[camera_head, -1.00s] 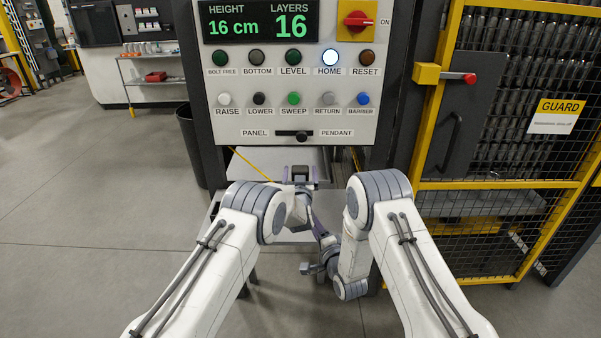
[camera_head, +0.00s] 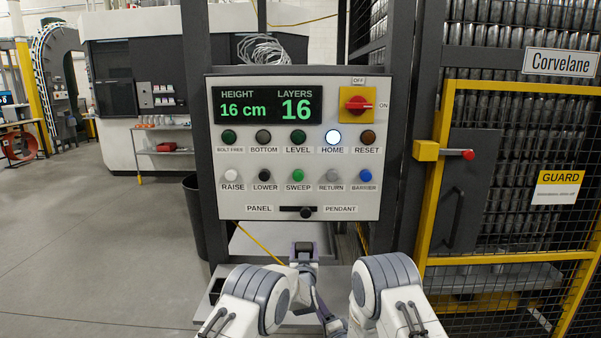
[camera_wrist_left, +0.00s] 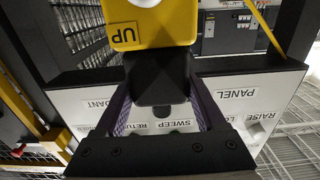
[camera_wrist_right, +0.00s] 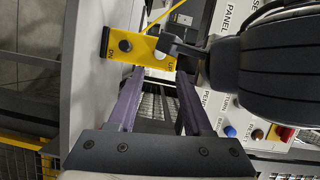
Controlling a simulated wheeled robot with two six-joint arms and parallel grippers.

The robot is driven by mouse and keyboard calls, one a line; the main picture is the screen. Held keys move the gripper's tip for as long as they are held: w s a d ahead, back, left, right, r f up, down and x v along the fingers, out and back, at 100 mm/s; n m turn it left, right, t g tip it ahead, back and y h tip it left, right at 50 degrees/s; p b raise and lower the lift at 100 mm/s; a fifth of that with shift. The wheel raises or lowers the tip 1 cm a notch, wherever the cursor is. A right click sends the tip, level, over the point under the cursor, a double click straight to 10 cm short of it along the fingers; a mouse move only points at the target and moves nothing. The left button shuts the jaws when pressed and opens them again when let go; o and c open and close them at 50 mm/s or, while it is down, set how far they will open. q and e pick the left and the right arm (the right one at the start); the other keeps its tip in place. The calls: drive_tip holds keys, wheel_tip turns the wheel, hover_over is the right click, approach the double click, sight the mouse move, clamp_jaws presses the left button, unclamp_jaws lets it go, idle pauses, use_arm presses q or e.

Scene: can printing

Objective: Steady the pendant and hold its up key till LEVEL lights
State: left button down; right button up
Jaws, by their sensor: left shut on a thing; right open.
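The yellow pendant (camera_wrist_left: 150,25) shows its UP label in the left wrist view, with a pale round key cut off at the top edge. My left gripper (camera_wrist_left: 158,95) is shut on the black part below the yellow box. My right gripper (camera_wrist_right: 160,75) is open and empty, fingertips close to the UP end; contact cannot be told. In the head view the LEVEL lamp (camera_head: 298,137) is dark and my left gripper (camera_head: 303,250) is low centre.
The control panel (camera_head: 290,185) stands ahead, reading 16 cm and 16 layers, with the HOME lamp (camera_head: 333,137) lit. The selector knob (camera_head: 306,212) sits toward PENDANT. A yellow cable (camera_wrist_right: 165,14) runs from the pendant. A yellow-framed guard (camera_head: 436,180) stands right; floor is open left.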

drive_tip(key=shift+c, duration=0.3)
clamp_jaws()
drive_tip(key=d+m+g+y, duration=0.1)
drive_tip(key=m, duration=1)
drive_tip(key=d+m+g+y, duration=0.1)
drive_tip(key=m+y, duration=0.1)
drive_tip(key=m, duration=0.9)
drive_tip(key=d+r+m+g+y, duration=0.1)
drive_tip(key=d+m+y, duration=0.1)
drive_tip(key=m, duration=1)
drive_tip(key=shift+w+g, duration=0.35)
drive_tip(key=shift+g, duration=0.05)
